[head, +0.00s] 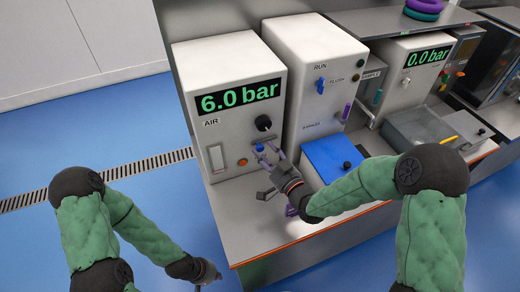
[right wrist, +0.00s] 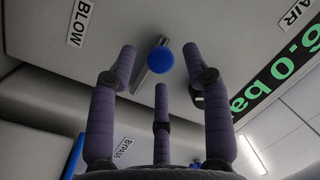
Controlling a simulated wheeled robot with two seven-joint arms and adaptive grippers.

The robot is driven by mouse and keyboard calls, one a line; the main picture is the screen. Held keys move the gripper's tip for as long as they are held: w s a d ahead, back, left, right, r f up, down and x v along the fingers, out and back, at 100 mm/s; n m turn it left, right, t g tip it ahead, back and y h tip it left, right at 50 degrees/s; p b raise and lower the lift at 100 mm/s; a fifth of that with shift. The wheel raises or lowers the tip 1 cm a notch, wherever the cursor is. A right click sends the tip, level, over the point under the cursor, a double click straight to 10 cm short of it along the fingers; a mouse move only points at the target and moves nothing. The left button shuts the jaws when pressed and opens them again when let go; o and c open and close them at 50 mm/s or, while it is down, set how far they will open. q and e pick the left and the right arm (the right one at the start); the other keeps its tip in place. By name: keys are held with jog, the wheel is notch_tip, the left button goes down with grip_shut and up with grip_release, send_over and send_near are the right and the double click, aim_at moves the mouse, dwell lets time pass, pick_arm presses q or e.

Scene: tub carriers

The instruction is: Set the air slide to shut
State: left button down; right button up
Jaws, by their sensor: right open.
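The air unit (head: 188,65) is a pale box marked AIR, and its display reads 6.0 bar. Low on its front is the air slide, a blue knob (head: 258,147) on a short metal track. In the right wrist view the blue knob (right wrist: 160,60) is ahead, between the spread fingers, with the track (right wrist: 142,80) beside it. My right gripper (head: 265,160) is open, its fingers around the knob's area; contact cannot be told. My left gripper (head: 208,275) is low at the bottom edge, away from the unit; its fingers are too small to judge.
A black dial (head: 263,122), an orange button (head: 243,162) and a white plate (head: 216,157) are on the same front. A RUN/FLUSH unit (head: 305,50) stands close on the right, with a blue block (head: 330,160) before it. The bench front left is clear.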

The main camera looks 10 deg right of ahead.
aim_at(261, 150)
jog(key=shift+x, duration=1.6)
